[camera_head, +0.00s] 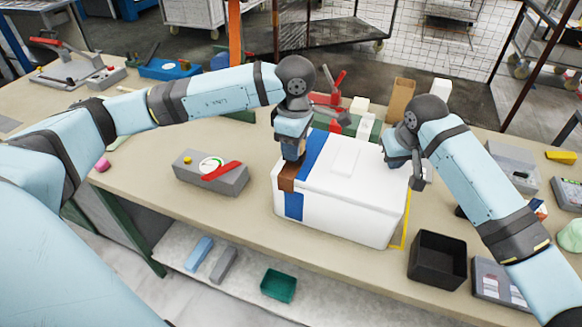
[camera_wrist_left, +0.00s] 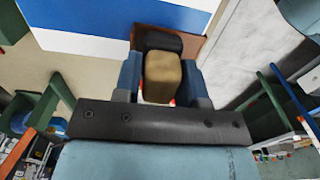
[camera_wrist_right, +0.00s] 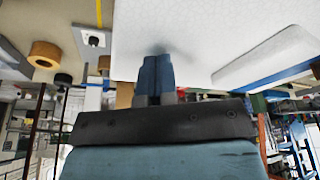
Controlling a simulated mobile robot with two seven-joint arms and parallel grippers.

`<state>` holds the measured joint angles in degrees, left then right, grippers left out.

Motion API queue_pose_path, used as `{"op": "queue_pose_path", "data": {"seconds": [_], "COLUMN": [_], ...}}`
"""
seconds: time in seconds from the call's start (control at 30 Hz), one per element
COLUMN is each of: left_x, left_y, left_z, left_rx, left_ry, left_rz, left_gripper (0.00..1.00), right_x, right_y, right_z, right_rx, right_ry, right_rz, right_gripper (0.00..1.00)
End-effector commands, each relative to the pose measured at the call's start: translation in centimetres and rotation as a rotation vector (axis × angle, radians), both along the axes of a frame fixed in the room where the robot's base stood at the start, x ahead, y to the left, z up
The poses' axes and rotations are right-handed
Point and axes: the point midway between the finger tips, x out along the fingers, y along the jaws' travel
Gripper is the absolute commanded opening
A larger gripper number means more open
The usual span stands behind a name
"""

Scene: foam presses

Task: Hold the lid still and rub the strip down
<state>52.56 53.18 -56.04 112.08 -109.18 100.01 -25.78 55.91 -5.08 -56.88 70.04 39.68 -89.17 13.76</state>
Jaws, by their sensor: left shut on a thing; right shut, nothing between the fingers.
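A white box with a white lid (camera_head: 345,164) sits on the bench. A blue strip (camera_head: 313,152) runs over the lid's left end and continues down the front wall. My left gripper (camera_head: 292,156) is shut on a tan block (camera_wrist_left: 162,76) with a dark part and a brown base (camera_head: 287,181). The brown base lies at the strip by the lid's front edge and hides part of it. My right gripper (camera_head: 394,160) is shut and empty at the lid's right end. In the right wrist view its fingertips (camera_wrist_right: 156,60) are close against white; I cannot tell if they touch.
A grey fixture with a dial and red lever (camera_head: 211,172) stands left of the box. A black open bin (camera_head: 437,261) is at the front right. Red-handled clamps (camera_head: 335,100) and upright blocks stand behind the box. Bench surface is clear between fixture and box.

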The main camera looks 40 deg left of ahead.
Motion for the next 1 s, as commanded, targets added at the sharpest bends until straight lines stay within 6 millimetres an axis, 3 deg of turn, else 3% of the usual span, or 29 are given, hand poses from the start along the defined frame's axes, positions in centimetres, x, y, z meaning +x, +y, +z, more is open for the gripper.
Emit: {"op": "queue_pose_path", "data": {"seconds": [0.17, 0.6, 1.0], "left_x": [-0.3, -4.0, -4.3], "left_y": [-0.1, -0.8, -0.8], "left_z": [-0.1, -0.1, -0.1], "left_rx": [0.0, 0.0, 0.0], "left_ry": [0.0, 0.001, 0.001], "left_rz": [-0.001, -0.001, 0.0], "left_gripper": [0.19, 0.19, 0.19], "right_x": [0.0, 0.0, 0.0], "right_y": [-0.1, -0.1, -0.2], "right_z": [-0.4, -0.4, -0.4], "right_rx": [-0.004, -0.004, -0.004], "right_ry": [0.004, 0.004, 0.004], "right_rz": [-0.002, -0.002, -0.002], "right_gripper": [0.0, 0.0, 0.0]}}
